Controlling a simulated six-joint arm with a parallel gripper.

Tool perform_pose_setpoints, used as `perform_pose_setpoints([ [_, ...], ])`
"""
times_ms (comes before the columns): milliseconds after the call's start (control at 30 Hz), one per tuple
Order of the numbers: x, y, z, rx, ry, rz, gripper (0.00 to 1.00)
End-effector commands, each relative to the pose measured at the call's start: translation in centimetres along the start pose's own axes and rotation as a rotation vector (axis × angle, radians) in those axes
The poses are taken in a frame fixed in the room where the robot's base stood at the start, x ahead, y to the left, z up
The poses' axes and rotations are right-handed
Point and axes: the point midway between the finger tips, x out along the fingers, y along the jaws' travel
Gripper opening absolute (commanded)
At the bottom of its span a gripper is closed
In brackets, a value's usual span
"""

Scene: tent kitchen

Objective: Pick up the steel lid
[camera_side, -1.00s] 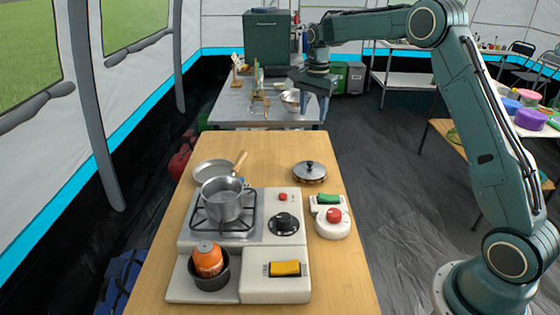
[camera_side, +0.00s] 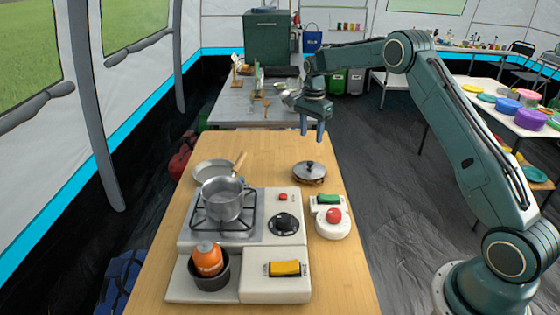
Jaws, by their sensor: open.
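The steel lid (camera_side: 309,170) is round with a black knob on top. It lies on the wooden table (camera_side: 265,150), to the right of the pan and behind the stove's right side. My gripper (camera_side: 312,134) hangs above and behind the lid, fingers pointing down, apart from it. Its jaws are open and hold nothing.
A stove (camera_side: 252,235) carries a steel saucepan (camera_side: 223,200) with a wooden handle. A shallow pan (camera_side: 211,171) lies behind it. An orange canister (camera_side: 207,259) sits in a dark cup at the front. A white device with a red button (camera_side: 334,218) stands right. The table around the lid is mostly clear.

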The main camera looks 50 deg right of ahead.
Motion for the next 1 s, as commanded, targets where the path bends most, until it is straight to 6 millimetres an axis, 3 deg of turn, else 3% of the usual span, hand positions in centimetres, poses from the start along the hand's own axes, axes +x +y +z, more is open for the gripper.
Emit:
perform_pose_setpoints([
  [300, 4.3, 0.0, 0.0, 0.000, 0.000, 0.001, 0.47],
  [733, 5.4, 0.1, 0.0, 0.000, 0.000, 0.001, 0.47],
  [1000, 8.2, 0.2, -0.2, 0.000, -0.001, 0.003, 0.47],
])
